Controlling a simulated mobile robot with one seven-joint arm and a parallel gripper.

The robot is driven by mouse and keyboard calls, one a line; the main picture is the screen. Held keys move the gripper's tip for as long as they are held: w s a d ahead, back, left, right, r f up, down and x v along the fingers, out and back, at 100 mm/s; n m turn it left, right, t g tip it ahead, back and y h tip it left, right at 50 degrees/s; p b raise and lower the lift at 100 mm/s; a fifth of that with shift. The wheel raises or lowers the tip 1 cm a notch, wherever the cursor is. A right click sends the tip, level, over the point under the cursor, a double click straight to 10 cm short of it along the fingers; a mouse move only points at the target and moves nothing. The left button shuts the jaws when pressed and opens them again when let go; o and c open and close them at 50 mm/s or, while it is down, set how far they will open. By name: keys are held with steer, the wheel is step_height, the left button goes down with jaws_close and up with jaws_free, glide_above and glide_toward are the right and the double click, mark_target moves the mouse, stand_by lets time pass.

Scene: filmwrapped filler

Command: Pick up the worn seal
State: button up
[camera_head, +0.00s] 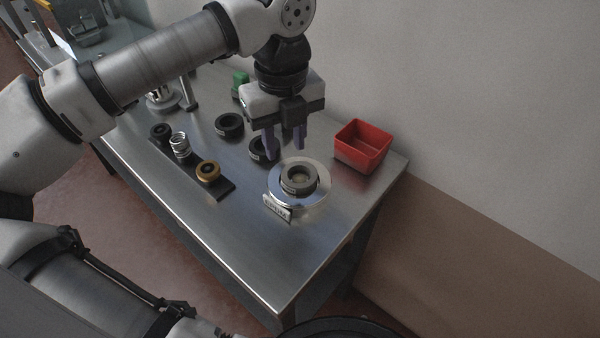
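A grey ring (288,187) sits in a shiny round metal holder (316,194) near the right end of the table. Two dark rings lie further back: one (229,124) in the open, the other (260,157) partly hidden behind my gripper's fingers. I cannot tell from their looks which ring is the worn seal. My gripper (284,145) points down, behind the metal holder and in front of the second dark ring in the picture. Its two fingers are apart, with nothing visible between them.
A small EPDM sign (276,209) stands before the holder. A red bin (362,146) is at the back right near the wall. A black strip (196,178) bears a dark part, a spring and a brass ring (208,171). A green item (240,80) stands behind. The table front is clear.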

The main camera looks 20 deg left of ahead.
mark_target(286, 179)
step_height(286, 179, down, 8)
steer(key=shift+f+p, duration=0.2)
steer(key=shift+p, duration=0.8)
jaws_close()
